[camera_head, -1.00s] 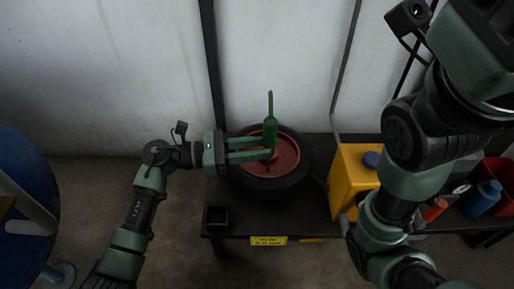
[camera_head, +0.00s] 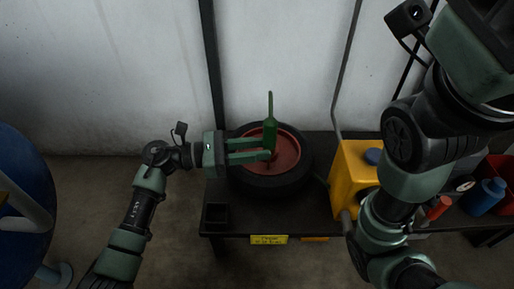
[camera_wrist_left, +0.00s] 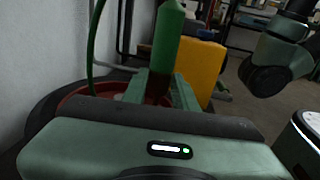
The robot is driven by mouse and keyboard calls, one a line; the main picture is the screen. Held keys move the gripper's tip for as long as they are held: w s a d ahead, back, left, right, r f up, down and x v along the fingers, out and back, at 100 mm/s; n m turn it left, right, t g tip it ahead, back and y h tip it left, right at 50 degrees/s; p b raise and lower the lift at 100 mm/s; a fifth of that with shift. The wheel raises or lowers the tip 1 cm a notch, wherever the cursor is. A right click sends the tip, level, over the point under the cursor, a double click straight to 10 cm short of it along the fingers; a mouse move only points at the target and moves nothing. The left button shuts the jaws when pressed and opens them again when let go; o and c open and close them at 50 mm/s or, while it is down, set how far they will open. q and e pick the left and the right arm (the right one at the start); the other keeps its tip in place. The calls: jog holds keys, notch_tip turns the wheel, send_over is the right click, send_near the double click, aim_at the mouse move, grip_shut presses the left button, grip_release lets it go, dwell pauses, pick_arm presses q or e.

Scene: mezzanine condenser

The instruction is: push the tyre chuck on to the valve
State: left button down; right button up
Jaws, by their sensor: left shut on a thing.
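The tyre chuck is a green upright tool (camera_head: 270,131) with a thin stem or hose at its top. My left gripper (camera_head: 268,149) is shut on it, its fingers reaching in from the left. In the left wrist view the chuck (camera_wrist_left: 167,40) stands upright between the fingers. Below it lies the wheel, a black tyre (camera_head: 247,182) with a red rim (camera_head: 287,160), flat on a dark bench. The valve is hidden under the chuck and fingers, so I cannot tell whether they touch. Only my right arm's links show, at right; its gripper is out of view.
A yellow box (camera_head: 350,178) with a blue cap stands right of the tyre. A small black open box (camera_head: 216,215) sits at the bench's front left. A blue bottle (camera_head: 489,195) and a red can (camera_head: 439,207) are at the far right. A blue drum (camera_head: 22,190) stands at left.

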pick_arm(q)
jog(key=shift+f+b, duration=1.05)
jog(key=shift+f, duration=0.15)
jog(key=c, duration=1)
grip_release()
jog(key=shift+r, duration=0.1)
jog(key=shift+c, duration=0.2)
jog(key=a+p, duration=0.1)
jog(key=a, duration=0.1)
jog(key=a+p, duration=0.1)
jog(key=a, duration=0.1)
jog(key=s+a+p, duration=0.1)
jog(key=a, duration=0.2)
jog(key=shift+r+p, duration=0.1)
jog(key=shift+p, duration=0.2)
jog(key=shift+a, duration=0.4)
jog(key=shift+s, duration=0.1)
